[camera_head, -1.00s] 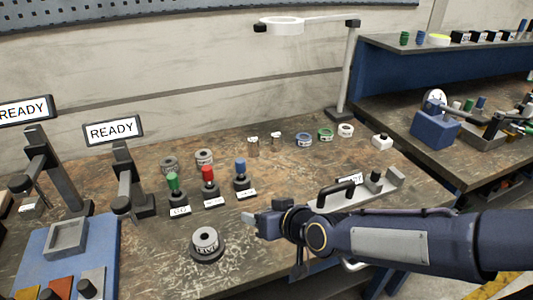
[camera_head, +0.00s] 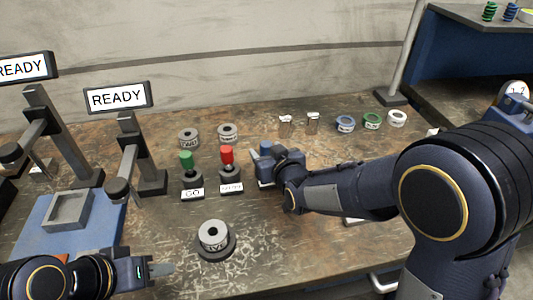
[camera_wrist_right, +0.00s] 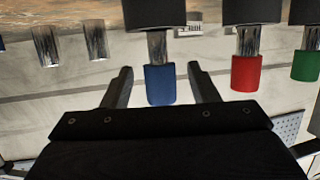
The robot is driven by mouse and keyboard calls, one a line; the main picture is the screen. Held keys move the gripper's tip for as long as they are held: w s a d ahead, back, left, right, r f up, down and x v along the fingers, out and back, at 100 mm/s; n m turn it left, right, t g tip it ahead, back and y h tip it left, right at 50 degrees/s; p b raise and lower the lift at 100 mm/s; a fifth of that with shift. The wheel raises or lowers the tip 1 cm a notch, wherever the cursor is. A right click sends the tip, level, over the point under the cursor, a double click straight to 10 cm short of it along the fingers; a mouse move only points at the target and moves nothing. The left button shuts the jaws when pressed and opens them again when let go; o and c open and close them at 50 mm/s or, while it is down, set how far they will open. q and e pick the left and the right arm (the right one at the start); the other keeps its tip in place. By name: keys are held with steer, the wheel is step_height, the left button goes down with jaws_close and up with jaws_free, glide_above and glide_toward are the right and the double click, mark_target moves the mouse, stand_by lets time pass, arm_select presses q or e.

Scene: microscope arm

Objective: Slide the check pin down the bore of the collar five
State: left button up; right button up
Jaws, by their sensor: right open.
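A pin with a blue handle (camera_head: 265,147) stands upright in its holder at the right of the row. It is partly hidden by my right gripper (camera_head: 270,165). In the right wrist view the blue handle (camera_wrist_right: 160,85) is between the two spread fingers of the right gripper (camera_wrist_right: 160,69), with gaps on both sides. A grey collar (camera_head: 213,233) sits on a dark round base at the front middle; its label is hard to read. Its bore faces up and looks empty. My left gripper (camera_head: 161,269) is at the lower left, left of the collar; its finger gap is unclear.
The red pin (camera_head: 227,157) and green pin (camera_head: 186,162) stand left of the blue one. Two grey collars (camera_head: 188,138) are behind them. Small metal cylinders and coloured rings (camera_head: 372,121) are farther back.

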steer(key=shift+w+a+f, duration=0.15)
steer(key=shift+w+a, duration=0.05)
steer(key=shift+w, duration=0.25)
jaws_close()
